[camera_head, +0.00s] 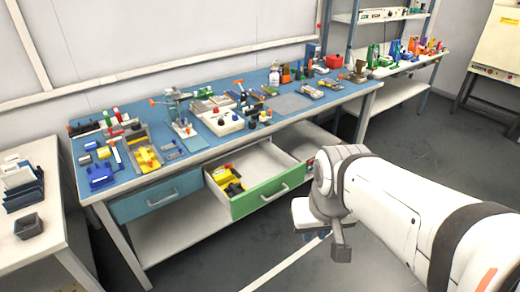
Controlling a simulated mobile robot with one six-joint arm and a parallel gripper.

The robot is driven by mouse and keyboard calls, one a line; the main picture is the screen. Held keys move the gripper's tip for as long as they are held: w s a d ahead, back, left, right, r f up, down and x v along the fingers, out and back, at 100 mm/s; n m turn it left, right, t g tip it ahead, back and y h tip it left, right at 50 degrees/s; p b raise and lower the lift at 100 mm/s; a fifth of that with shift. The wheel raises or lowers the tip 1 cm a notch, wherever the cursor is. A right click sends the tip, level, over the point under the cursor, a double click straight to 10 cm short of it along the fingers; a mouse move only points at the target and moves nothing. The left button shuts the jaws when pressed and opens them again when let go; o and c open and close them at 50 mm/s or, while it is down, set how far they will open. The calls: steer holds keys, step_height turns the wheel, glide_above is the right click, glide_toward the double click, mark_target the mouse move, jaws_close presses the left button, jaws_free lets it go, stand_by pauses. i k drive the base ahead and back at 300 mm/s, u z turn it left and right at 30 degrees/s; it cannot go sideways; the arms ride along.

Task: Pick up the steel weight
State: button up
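I cannot make out the steel weight with certainty among the many small items on the blue-topped workbench (290,103). My arm reaches in from the lower right. Its end, with my gripper (340,243), hangs in front of the bench, to the right of the open green-fronted drawer (262,200). My gripper is apart from the bench top and the drawer. The fingers are small and partly hidden by the wrist, so their opening and anything between them cannot be told.
The open drawer juts forward and holds yellow items (228,180). A shut blue drawer (155,200) is beside it. A white side table (50,238) with a dark bin (28,227) stands left. A shelf unit (400,70) stands at the back right. Floor is clear at right.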

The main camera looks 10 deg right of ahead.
mark_target(176, 94)
steer(key=u, duration=2.55)
steer(key=i, duration=1.75)
steer(key=z, duration=3.05)
